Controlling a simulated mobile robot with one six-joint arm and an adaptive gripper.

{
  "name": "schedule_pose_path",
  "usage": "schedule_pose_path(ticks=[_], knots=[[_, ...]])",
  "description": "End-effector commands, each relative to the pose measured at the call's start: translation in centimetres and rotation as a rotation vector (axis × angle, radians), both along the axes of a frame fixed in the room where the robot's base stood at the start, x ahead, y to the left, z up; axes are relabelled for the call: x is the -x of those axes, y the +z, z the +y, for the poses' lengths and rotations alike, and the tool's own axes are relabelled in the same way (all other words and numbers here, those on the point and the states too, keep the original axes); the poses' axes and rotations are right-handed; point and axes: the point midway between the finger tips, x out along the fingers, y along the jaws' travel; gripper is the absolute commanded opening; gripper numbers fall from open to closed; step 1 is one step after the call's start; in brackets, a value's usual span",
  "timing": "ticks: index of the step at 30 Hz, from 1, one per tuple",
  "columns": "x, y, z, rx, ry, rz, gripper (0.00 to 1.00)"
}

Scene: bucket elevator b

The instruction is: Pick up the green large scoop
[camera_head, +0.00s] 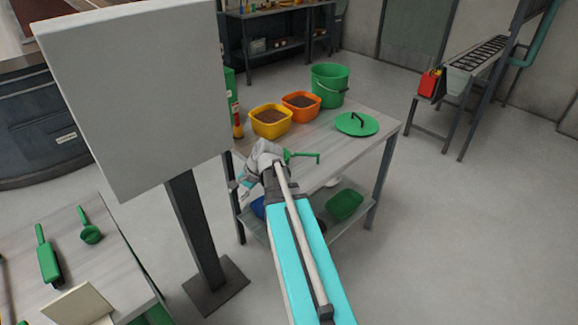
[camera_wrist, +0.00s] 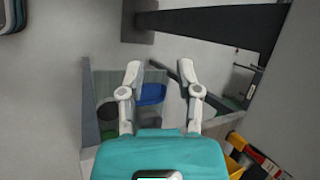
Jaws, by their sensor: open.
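A green scoop-like item (camera_head: 343,205) lies on the lower shelf of the table in the head view, right of my arm. A smaller green scoop with a handle (camera_head: 90,233) lies on the left table. A thin green handled item (camera_head: 303,156) is partly hidden behind my wrist on the tabletop. I cannot tell for certain which is the large scoop. My gripper (camera_head: 246,182) is at the table's left front edge, apart from these green things. In the wrist view my gripper (camera_wrist: 160,70) is open with nothing between its fingers.
The table (camera_head: 376,148) holds yellow (camera_head: 271,130) and orange (camera_head: 300,112) tubs, a green bucket (camera_head: 329,90) and a green lid (camera_head: 357,123). A large grey panel (camera_head: 135,90) on a post stands left of my gripper.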

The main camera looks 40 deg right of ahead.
Motion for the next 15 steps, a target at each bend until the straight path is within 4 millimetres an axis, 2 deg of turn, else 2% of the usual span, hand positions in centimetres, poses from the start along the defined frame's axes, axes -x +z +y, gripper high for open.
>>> schedule_pose_path(ticks=[1,7,15], knots=[[-0.5,-0.8,-1.7,-0.043,-0.071,-0.001,0.44],[-1.4,-1.1,-7.4,-0.239,-0.347,-0.007,0.44],[-1.4,-1.2,-16.1,-0.531,-0.693,-0.016,0.44]])
